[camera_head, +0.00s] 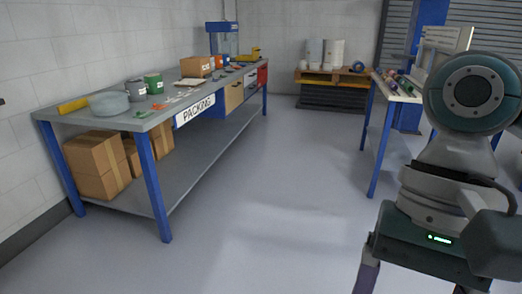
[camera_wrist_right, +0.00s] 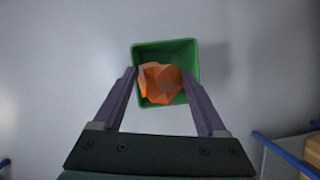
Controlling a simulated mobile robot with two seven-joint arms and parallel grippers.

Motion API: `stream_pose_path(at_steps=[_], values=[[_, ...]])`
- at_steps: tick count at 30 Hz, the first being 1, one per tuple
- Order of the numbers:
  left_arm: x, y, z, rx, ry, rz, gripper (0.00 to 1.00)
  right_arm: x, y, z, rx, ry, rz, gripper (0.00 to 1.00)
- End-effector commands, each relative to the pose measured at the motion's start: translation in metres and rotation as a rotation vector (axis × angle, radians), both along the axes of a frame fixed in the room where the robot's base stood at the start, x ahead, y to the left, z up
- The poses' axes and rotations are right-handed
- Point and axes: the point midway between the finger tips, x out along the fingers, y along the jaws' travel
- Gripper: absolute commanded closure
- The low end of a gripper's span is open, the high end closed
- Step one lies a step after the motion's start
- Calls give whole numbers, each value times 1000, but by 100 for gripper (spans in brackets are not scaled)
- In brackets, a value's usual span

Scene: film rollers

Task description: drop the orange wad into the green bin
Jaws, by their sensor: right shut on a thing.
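The orange wad (camera_wrist_right: 160,84) is a crumpled, faceted lump in the right wrist view. My right gripper (camera_wrist_right: 160,74) is shut on it, with one dark finger on each side. The green bin (camera_wrist_right: 166,48) is square and open-topped, and it stands on the grey floor behind the wad in that view. The wad overlaps the bin's opening; its exact height over the rim is hard to tell. In the head view my right arm comes in at the right, and the wad and bin do not show. My left gripper is not in view.
A long packing table (camera_head: 141,121) with blue legs stands at the left, carrying cups and boxes. Another blue-legged table (camera_head: 371,156) stands at the right, partly behind my arm. A pallet stack (camera_head: 330,78) is at the back. The floor between is clear.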

Motion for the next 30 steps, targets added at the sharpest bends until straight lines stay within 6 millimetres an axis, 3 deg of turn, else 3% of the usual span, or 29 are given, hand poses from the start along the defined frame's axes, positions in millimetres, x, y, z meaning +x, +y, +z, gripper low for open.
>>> stream_pose_path(at_steps=[1, 9, 15, 21, 30], values=[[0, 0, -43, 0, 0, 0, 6, 2, 2, -44, 0, 1, -19, 77], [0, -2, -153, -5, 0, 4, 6, 13, 13, -160, 0, 5, -132, 77], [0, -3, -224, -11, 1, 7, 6, 21, 21, -234, 0, 9, -208, 77], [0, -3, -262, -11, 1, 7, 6, 26, 26, -274, 1, 12, -258, 77], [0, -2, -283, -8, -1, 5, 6, 27, 27, -293, 1, 12, -273, 77]])
